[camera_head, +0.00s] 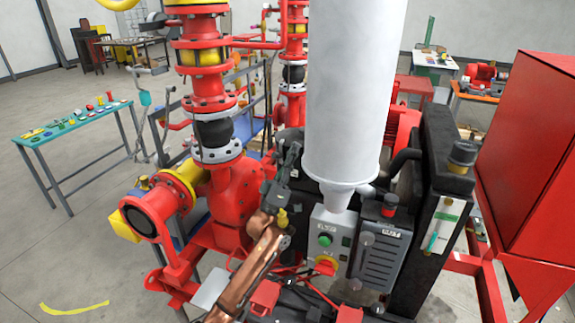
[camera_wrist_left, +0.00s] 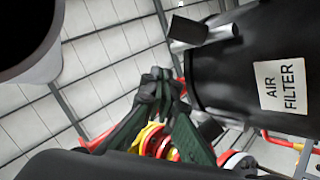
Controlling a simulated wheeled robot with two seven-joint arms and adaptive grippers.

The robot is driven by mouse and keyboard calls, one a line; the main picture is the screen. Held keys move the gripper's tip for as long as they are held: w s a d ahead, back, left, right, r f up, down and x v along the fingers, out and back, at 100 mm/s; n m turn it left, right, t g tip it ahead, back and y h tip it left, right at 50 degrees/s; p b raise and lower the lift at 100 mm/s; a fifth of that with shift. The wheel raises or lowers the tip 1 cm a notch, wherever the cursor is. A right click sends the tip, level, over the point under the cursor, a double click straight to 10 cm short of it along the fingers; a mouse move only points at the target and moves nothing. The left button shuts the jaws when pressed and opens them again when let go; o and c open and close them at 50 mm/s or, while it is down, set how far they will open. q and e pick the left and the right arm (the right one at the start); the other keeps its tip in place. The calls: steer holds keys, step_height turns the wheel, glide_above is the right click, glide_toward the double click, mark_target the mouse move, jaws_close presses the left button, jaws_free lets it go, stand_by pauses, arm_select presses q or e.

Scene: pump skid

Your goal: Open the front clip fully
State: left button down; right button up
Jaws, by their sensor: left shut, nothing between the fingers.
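In the left wrist view a black cylinder labelled AIR FILTER (camera_wrist_left: 255,65) lies at the right. A pale metal piece (camera_wrist_left: 203,31), perhaps a clip, stands out from its upper left edge; I cannot tell for sure that it is the front clip or how far open it is. My left gripper (camera_wrist_left: 163,82) is shut and empty, with its fingertips left of the housing and apart from the metal piece in the picture. In the head view the left gripper (camera_head: 291,155) is beside the tall white cylinder, which hides most of what is behind it. My right gripper is not in view.
The tall white cylinder (camera_head: 352,90) stands close on the right of my left gripper. A grey control box (camera_head: 331,241) with a green button is below it. Red pump piping (camera_head: 236,192) is on the left. Open floor lies farther left, beyond which stands a teal table (camera_head: 75,125).

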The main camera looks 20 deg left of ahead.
arm_select(q)
steer(key=d+f, duration=0.2)
steer(key=f, duration=0.1)
steer(key=shift+w+d+f, duration=0.1)
steer(key=shift+w+d, duration=0.05)
steer(key=shift+d, duration=0.05)
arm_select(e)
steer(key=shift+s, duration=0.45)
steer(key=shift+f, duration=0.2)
